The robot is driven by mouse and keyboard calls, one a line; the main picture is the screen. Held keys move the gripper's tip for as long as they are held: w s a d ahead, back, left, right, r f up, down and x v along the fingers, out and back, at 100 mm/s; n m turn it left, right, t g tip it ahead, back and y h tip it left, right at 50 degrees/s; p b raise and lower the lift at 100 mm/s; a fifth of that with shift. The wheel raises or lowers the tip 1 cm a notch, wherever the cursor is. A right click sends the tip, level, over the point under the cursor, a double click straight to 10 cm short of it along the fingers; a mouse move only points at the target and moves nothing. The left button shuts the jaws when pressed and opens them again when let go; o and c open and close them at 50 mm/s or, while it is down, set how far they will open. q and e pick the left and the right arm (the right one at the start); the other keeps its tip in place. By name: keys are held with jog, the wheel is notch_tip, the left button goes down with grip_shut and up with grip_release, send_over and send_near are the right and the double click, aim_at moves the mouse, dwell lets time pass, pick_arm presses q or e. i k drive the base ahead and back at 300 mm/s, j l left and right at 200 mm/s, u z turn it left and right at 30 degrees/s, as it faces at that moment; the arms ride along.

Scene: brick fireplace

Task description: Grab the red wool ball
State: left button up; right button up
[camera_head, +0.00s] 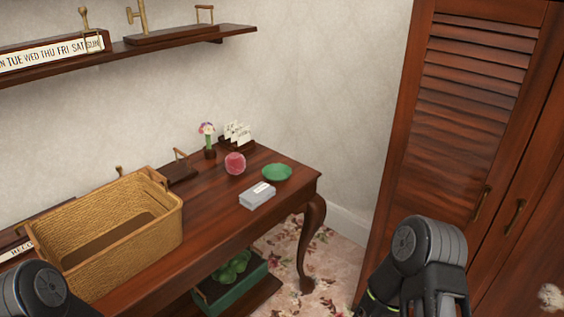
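The red wool ball (235,163) sits on the dark wooden table (222,215), toward its back right part. It looks round and pinkish red. A grey-white box lies in front of it and a green dish to its right. Part of my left arm shows at the bottom left corner, with its gripper out of the picture. Part of my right arm shows at the lower right, in front of the wardrobe, and its gripper is not visible either. Both arm parts are well apart from the ball.
A wicker basket (165,218) takes up the table's left side. The grey-white box (257,196), green dish (277,173), flower vase (208,142) and card holder (237,137) stand near the ball. A wall shelf (170,43) hangs above. A louvred wardrobe (455,150) stands at the right.

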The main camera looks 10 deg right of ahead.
aim_at(234, 163)
jog(key=i+z, duration=0.5)
jog(key=z, duration=0.2)
jog(key=i+j+z, duration=0.1)
jog(key=i+z, duration=0.25)
jog(key=k+l, duration=0.05)
jog(key=k, duration=0.05)
